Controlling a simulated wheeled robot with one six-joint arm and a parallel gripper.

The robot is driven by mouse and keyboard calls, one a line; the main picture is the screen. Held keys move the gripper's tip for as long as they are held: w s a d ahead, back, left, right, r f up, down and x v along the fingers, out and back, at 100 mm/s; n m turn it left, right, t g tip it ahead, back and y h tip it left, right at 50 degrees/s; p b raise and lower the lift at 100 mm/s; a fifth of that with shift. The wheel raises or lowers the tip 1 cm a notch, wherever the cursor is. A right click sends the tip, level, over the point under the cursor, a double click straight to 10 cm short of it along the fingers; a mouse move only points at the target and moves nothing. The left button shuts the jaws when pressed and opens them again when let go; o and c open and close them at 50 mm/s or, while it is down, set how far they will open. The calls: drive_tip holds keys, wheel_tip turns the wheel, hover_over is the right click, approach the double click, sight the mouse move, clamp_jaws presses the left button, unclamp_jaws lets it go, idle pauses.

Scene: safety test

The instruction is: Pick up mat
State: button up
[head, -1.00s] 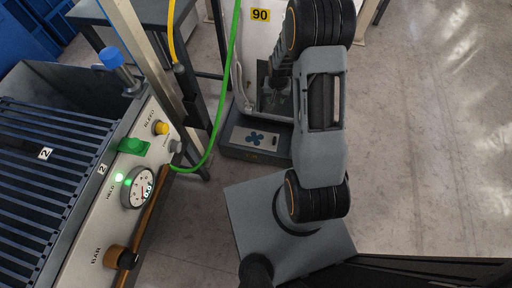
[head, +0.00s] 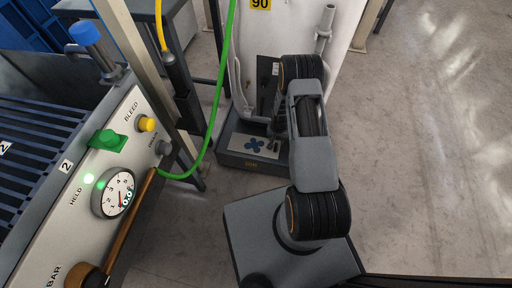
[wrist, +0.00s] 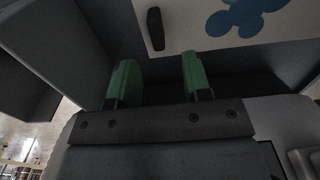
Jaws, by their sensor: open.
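A pale flat panel with a blue blot-like print (head: 254,145) lies on a low dark grey box (head: 252,164) on the floor; it may be the mat, but I cannot tell for sure. The printed panel (wrist: 270,30) also shows at the top of the wrist view, with a small dark oblong part on it. My gripper (wrist: 154,82) has two green fingertips spread apart, with nothing seen between them. The panel is beyond the fingertips in that view. In the head view my arm reaches to the right side of the box and hides part of it.
A green hose (head: 210,130) hangs left of the box. A white panel marked 90 (head: 300,40) rises behind. Floor is clear at right (head: 430,150).

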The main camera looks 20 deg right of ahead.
sight(276, 144)
drive_tip(key=shift+d+f+b, duration=0.1)
drive_tip(key=shift+f+b, duration=1.35)
drive_tip(key=shift+f, duration=1.35)
drive_tip(key=shift+r, duration=0.1)
clamp_jaws()
